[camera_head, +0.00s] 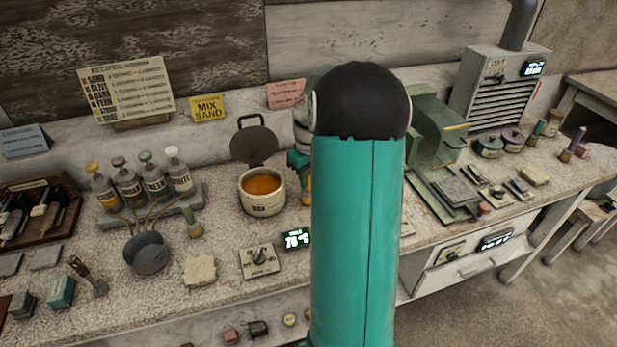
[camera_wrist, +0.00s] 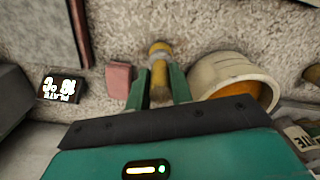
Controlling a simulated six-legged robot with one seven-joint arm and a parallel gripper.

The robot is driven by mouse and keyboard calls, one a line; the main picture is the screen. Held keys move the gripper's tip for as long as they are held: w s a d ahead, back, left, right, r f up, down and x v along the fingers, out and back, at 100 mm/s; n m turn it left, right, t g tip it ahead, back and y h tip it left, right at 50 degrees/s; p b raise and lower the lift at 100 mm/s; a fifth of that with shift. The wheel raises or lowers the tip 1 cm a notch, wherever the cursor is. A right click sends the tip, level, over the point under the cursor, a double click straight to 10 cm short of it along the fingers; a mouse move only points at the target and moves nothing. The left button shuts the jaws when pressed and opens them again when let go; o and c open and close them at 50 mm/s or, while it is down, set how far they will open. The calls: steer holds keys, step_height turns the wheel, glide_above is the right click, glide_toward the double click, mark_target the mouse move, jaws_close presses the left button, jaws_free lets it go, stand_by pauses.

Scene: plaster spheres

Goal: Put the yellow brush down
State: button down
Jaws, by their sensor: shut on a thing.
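The yellow brush (camera_wrist: 159,77) is upright or nearly so between the two green fingers of my gripper (camera_wrist: 160,88) in the wrist view. The fingers are shut on it, and its far end points at the speckled counter. I cannot tell whether that end touches the counter. In the head view a yellow bit of the brush (camera_head: 308,187) shows below my green gripper (camera_head: 299,163), just right of the pot; my arm hides the rest.
The pot of orange liquid (camera_head: 262,190) stands close beside the brush and shows in the wrist view (camera_wrist: 232,78). A pink block (camera_wrist: 120,80) lies on its other side. A temperature display (camera_head: 296,238) and dial box (camera_head: 259,260) are nearer. Green machine (camera_head: 438,130) stands right.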

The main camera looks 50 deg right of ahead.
steer(key=shift+f, duration=0.1)
steer(key=c, duration=1.2)
jaws_free()
steer(key=shift+c, duration=0.2)
